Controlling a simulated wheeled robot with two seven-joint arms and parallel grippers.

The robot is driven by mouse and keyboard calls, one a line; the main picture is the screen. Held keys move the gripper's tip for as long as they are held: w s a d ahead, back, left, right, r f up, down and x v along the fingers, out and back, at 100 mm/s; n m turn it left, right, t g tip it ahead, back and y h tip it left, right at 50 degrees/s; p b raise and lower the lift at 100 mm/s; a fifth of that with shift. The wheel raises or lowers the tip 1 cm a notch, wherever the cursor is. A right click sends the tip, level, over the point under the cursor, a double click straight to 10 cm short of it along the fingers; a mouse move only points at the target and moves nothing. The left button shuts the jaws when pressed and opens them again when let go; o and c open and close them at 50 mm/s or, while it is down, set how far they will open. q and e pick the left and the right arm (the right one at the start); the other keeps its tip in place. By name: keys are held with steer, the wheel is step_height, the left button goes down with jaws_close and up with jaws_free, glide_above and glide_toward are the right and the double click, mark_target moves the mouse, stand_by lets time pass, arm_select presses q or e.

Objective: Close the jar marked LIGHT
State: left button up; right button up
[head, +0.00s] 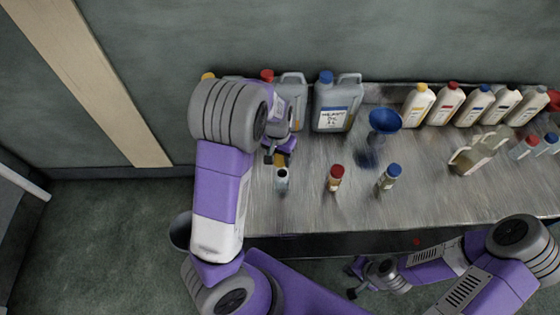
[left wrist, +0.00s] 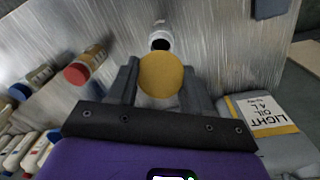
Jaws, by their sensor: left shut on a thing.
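A small open jar (head: 281,182) stands upright on the metal table, left of two capped jars. In the left wrist view the open jar (left wrist: 160,40) shows a dark, uncovered mouth. Its marking cannot be read. My left gripper (head: 279,156) is shut on a yellow cap (left wrist: 160,75), held between its fingers. The cap is apart from the jar, close to it and on the far side in the head view. My right gripper (head: 353,281) is open and empty, low in front of the table's front edge.
A red-capped jar (head: 335,178) and a blue-capped jar (head: 389,177) stand to the right. Large jugs stand behind, one labelled LIGHT OIL (left wrist: 265,115). A blue funnel (head: 385,121), a clear pitcher (head: 480,152) and several bottles (head: 418,105) occupy the right side. The front table strip is clear.

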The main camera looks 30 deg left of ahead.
mark_target(282, 181)
stand_by(0.3)
